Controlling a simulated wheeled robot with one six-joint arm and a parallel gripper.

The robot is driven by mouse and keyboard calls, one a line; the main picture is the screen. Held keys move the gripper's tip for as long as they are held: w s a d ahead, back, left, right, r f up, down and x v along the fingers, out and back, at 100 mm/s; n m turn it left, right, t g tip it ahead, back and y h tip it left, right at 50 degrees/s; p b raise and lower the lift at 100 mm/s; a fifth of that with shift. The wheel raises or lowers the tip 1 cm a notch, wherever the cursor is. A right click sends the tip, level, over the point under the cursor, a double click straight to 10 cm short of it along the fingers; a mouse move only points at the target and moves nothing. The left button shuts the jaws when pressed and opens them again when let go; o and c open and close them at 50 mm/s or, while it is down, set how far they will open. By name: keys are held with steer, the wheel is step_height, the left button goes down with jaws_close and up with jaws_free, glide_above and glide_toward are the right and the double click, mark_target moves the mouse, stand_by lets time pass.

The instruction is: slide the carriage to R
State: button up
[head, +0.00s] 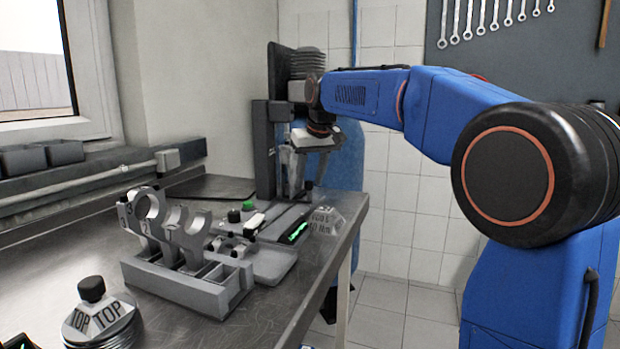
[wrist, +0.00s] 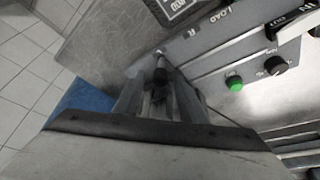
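My gripper (head: 305,170) points down beside the press at the far end of the bench. In the wrist view my gripper (wrist: 158,95) has its two grey fingers either side of a small dark upright knob or handle (wrist: 160,74). I cannot tell whether the fingers touch it. The knob stands by the end of a light grey strip (wrist: 205,28) marked "R" and "LOAD". It may belong to the carriage; the carriage body is not clear, being partly hidden by my gripper.
A green button (wrist: 234,83) and a black dial (wrist: 275,65) sit on a panel beside the strip. The press column (head: 264,150) stands close to my gripper. A bearing-cap rack (head: 190,290) and a piston (head: 98,320) stand nearer on the bench. The bench edge is close on the right.

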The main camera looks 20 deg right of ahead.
jaws_close()
steer(key=shift+s+a, duration=0.1)
steer(key=s+a, duration=0.2)
steer(key=s, duration=0.1)
steer(key=s+a, duration=0.1)
steer(key=s, duration=0.1)
steer(key=shift+s+a, duration=0.1)
steer(key=shift+a, duration=0.3)
jaws_free()
steer(key=shift+r, duration=0.1)
